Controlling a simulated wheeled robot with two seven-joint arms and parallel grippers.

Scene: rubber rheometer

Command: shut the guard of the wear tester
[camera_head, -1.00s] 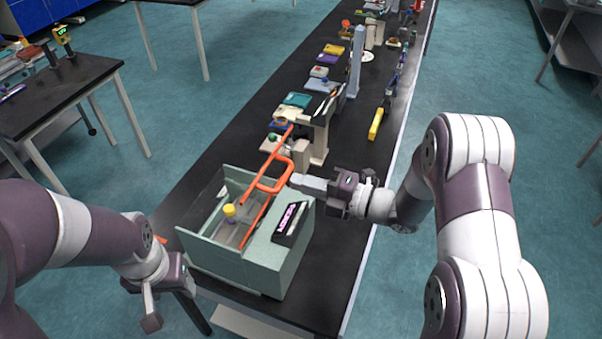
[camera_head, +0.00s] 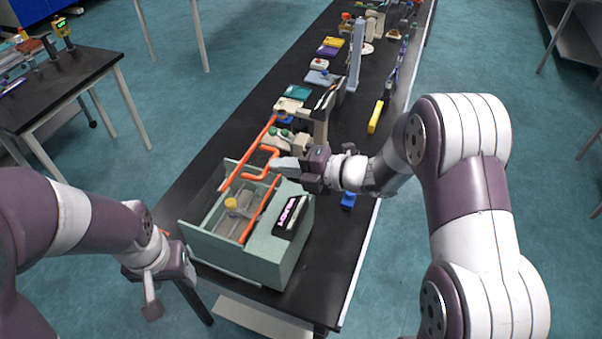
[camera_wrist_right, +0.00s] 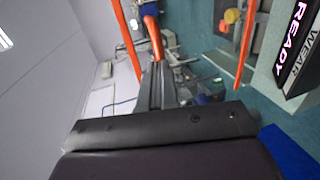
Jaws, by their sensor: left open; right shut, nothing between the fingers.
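The wear tester (camera_head: 270,262) is a pale green open-topped box near the front end of the black bench, with a dark display reading READY. Its guard is an orange bar frame (camera_head: 245,158) that slants up over the box toward the far side, with a bent handle part. It also shows in the right wrist view (camera_wrist_right: 245,45). My right gripper (camera_head: 276,163) is shut and empty, at the frame's bent part; I cannot tell if it touches. Its fingers (camera_wrist_right: 160,85) lie by an orange bar in the wrist view. My left gripper (camera_head: 168,290) is open and empty, left of the tester.
A yellow knob (camera_head: 231,204) stands inside the box. Other instruments (camera_head: 315,122) stand behind the tester along the bench. A blue item (camera_head: 348,200) lies to its right and a yellow item (camera_head: 376,116) farther back. A side table (camera_head: 40,100) is at the left.

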